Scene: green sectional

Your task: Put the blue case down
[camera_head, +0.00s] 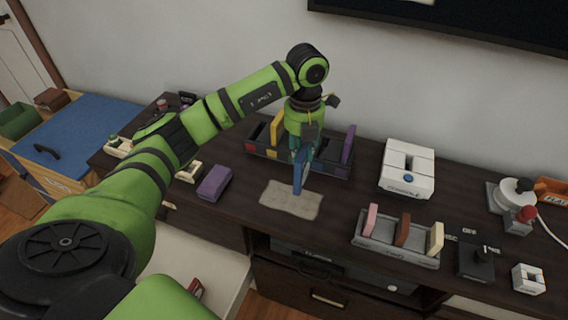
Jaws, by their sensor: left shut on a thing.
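My left gripper (305,148) points down and is shut on the upper part of a thin blue case (298,178). The case stands upright, edge on to this view, in front of a dark rack (262,153). Its lower end overlaps a pale beige mat (281,205) on the dark cabinet top; I cannot tell whether it touches the mat. The fingers hide the top of the case. My right gripper is not in view.
The dark rack holds a yellow case (277,127) and a purple case (348,145). Another purple case (215,183) lies left of the mat. A grey rack (385,246) with pink, brown and cream cases stands right. A white console (407,172) is behind it.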

